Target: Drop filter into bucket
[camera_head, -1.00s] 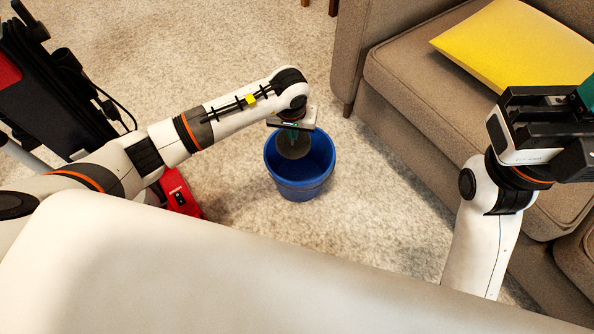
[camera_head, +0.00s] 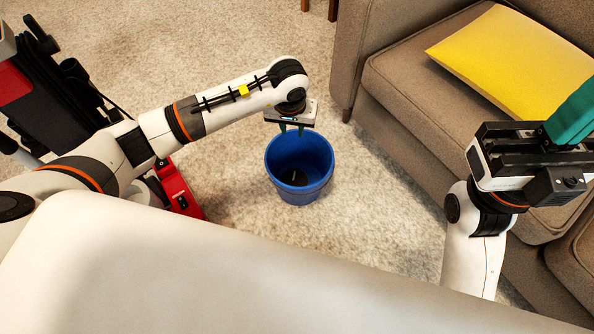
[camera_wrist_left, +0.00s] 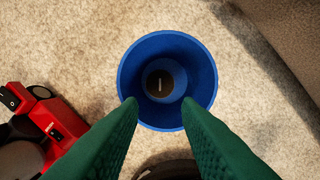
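A blue bucket (camera_head: 300,190) stands upright on the carpet, and it also shows in the left wrist view (camera_wrist_left: 137,70). The dark round filter (camera_head: 292,178) lies inside at the bottom of the bucket; in the left wrist view the filter (camera_wrist_left: 159,84) shows a pale bar across its top. My left gripper (camera_head: 292,130) is above the bucket's far rim with its green fingers pointing down. In the left wrist view its fingertips (camera_wrist_left: 158,103) are apart with nothing between them. My right gripper (camera_head: 567,125) is raised at the right; its finger opening is not clearly visible.
A brown sofa (camera_head: 420,85) with a yellow cushion (camera_head: 515,65) stands at the right. A red and black machine (camera_head: 178,190) is left of the bucket, partly behind my left arm. A dark object (camera_wrist_left: 170,170) shows at the bottom of the left wrist view.

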